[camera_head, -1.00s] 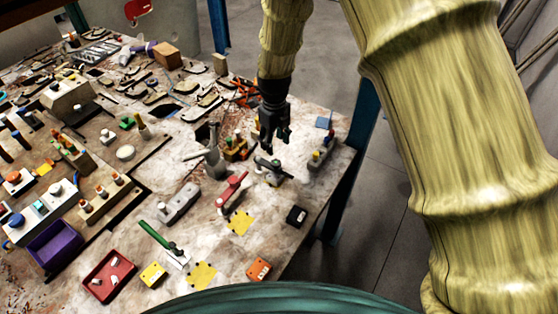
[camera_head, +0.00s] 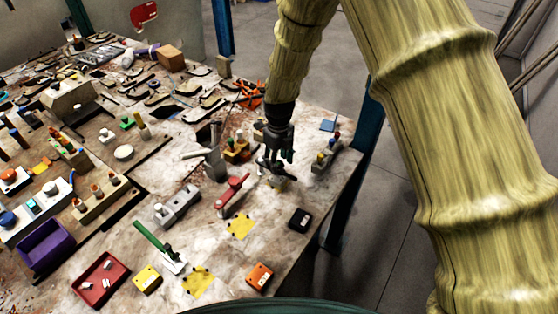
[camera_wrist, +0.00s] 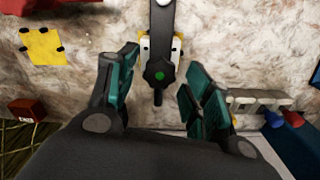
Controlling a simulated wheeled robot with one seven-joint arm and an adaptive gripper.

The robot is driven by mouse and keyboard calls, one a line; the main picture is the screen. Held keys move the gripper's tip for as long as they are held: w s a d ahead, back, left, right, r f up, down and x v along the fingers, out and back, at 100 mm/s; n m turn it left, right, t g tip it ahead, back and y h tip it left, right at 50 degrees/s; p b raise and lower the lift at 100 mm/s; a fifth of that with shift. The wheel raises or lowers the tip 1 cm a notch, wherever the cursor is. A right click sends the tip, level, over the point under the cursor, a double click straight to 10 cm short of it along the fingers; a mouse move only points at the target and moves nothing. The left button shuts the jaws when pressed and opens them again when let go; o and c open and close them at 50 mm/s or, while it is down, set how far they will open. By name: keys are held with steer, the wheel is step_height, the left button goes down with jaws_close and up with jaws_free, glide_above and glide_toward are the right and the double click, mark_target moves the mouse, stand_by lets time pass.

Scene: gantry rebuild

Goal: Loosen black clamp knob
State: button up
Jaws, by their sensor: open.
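The black clamp knob (camera_wrist: 158,74) is dark and lobed with a green dot at its centre. In the wrist view it sits at the end of a dark bar (camera_wrist: 163,20), over a whitish and yellow block. My gripper (camera_wrist: 162,92) is open, with one teal-padded finger on each side of the knob and visible gaps to both. In the head view my gripper (camera_head: 276,160) points down over the clamp, near the right side of the table, and largely hides the knob.
A red-handled clamp (camera_head: 232,190) stands left of my gripper. A grey block with coloured pegs (camera_head: 327,154) stands close on the right, near the table edge. A small black box (camera_head: 300,218) lies in front. Yellow patches (camera_head: 240,226) mark the table nearby.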

steer(key=shift+c, duration=0.3)
steer(key=c, duration=0.9)
